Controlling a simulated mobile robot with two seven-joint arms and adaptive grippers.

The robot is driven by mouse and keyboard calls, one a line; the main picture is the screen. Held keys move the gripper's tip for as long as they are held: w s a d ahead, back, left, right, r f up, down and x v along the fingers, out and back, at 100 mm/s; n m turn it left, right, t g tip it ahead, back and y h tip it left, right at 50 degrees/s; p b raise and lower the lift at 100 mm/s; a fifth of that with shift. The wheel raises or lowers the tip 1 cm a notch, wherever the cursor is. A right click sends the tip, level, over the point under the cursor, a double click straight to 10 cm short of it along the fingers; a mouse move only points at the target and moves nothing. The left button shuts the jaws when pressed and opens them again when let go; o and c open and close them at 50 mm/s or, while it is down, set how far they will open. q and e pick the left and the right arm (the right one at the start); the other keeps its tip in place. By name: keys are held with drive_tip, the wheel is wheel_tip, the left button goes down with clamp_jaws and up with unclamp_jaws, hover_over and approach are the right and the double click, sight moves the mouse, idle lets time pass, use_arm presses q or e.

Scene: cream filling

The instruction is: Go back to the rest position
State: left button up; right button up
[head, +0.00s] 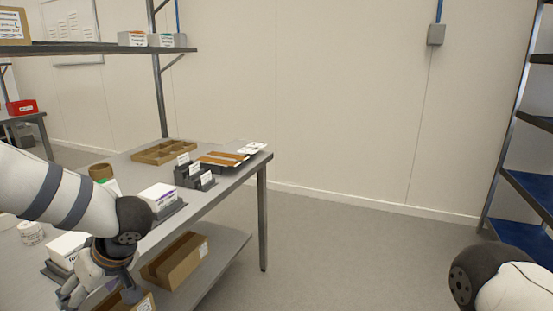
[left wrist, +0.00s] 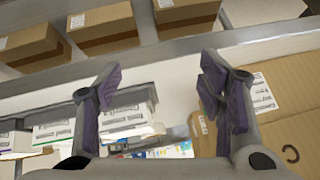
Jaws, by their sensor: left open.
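My left arm comes in from the left in the head view, over the front of the table (head: 215,206). My left gripper (head: 98,290) hangs low by the table's near edge, partly cut off by the frame. In the left wrist view the same gripper (left wrist: 160,100) is open, its purple-padded fingers wide apart with nothing held between them. Beyond the fingers, small labelled boxes (left wrist: 125,118) and a brown cardboard box (left wrist: 285,130) show. Part of my right arm shows at the lower right of the head view; its gripper is out of the frame.
White boxes (head: 158,196) stand in grey holders on the table. A brown divided tray (head: 163,152) and grey label stands (head: 190,174) are farther back. Cardboard boxes (head: 177,262) lie on the lower shelf. A blue-shelved rack (head: 528,195) stands right. The floor (head: 340,255) between is clear.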

use_arm(q)
drive_tip(key=s+d+f+m+t+h, duration=0.1)
drive_tip(key=s+d+f+m, duration=0.25)
drive_tip(key=s+f, duration=0.45)
drive_tip(key=s+d+f+m+t+h, duration=0.2)
drive_tip(key=s+f+m, duration=0.3)
drive_tip(key=f, duration=0.6)
drive_tip(key=s+d+f+m+g+h, duration=0.1)
drive_tip(key=s+d+g+h, duration=0.1)
drive_tip(key=s, duration=1.1)
drive_tip(key=s+d+f+m+g+h, duration=0.2)
drive_tip(key=s+d+g, duration=0.2)
drive_tip(key=s, duration=0.8)
drive_tip(key=shift+s+d+f+g, duration=0.15)
drive_tip(key=shift+s+g, duration=0.2)
drive_tip(key=shift+g, duration=0.05)
